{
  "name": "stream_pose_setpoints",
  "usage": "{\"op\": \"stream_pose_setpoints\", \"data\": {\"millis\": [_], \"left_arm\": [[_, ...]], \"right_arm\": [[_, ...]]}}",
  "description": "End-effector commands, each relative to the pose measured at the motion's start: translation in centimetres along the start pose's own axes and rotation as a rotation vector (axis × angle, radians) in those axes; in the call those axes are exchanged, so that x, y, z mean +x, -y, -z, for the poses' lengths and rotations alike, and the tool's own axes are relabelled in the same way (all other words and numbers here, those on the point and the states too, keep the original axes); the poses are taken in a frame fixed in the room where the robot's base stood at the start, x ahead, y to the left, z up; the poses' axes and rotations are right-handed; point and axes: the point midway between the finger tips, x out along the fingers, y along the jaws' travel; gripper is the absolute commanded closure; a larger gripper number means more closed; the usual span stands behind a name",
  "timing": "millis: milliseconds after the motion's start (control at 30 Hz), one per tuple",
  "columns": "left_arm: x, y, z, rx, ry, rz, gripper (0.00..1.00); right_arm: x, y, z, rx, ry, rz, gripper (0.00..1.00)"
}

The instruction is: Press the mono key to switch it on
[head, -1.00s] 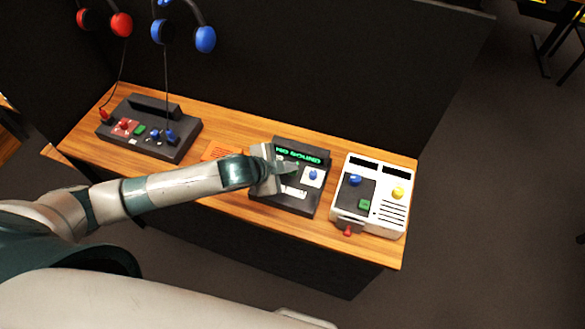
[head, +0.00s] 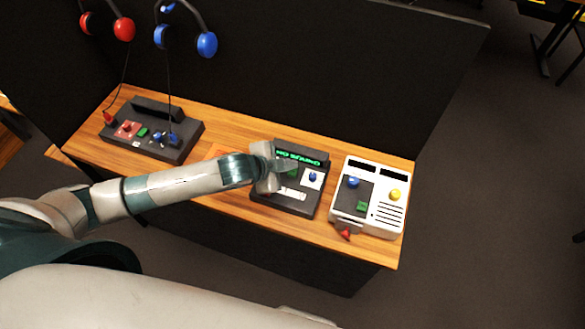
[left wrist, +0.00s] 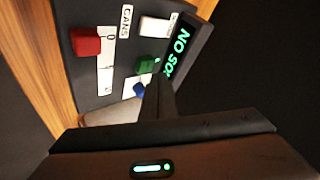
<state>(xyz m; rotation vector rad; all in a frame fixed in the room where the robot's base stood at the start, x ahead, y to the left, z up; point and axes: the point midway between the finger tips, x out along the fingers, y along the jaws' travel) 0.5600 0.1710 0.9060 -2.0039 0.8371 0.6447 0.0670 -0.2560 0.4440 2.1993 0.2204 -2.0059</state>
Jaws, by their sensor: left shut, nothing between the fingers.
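The black middle panel (head: 300,208) stands on the wooden desk with a lit green display (head: 298,156). In the left wrist view the display (left wrist: 181,52) reads "NO SO", its rest hidden. That view also shows a green key (left wrist: 147,65), a white key (left wrist: 155,27) with a small unreadable label, a blue ball (left wrist: 139,90) and a red slider knob (left wrist: 86,42). I cannot tell which key is mono. My left gripper (head: 284,172) is shut and empty over the panel's left part; its fingertips (left wrist: 158,88) appear close to the green key and ball. Contact cannot be told.
A white console (head: 372,222) with blue, yellow, green and red controls stands just right of the panel. Another black panel (head: 180,152) sits at the desk's left. Red headphones (head: 123,29) and blue headphones (head: 207,44) hang on the dark partition behind.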

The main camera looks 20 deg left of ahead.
Motion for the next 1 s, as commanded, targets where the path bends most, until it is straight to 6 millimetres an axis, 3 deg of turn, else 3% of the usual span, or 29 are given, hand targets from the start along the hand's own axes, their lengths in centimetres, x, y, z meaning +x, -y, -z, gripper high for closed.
{"op": "stream_pose_setpoints", "data": {"millis": [167, 433, 1000], "left_arm": [[-1.4, 1.0, 1.0, -0.001, 0.000, 0.000, 1.00], [-2.7, 2.0, 2.0, 0.000, 0.000, 0.001, 1.00], [-3.1, 2.2, 2.2, 0.000, 0.000, 0.000, 1.00]], "right_arm": [[-2.0, 0.0, 0.2, 0.000, 0.000, 0.000, 0.69], [-3.0, 0.0, 0.3, 0.000, 0.000, 0.000, 0.69], [-3.2, 0.0, 0.3, 0.000, 0.000, 0.000, 0.69]]}}
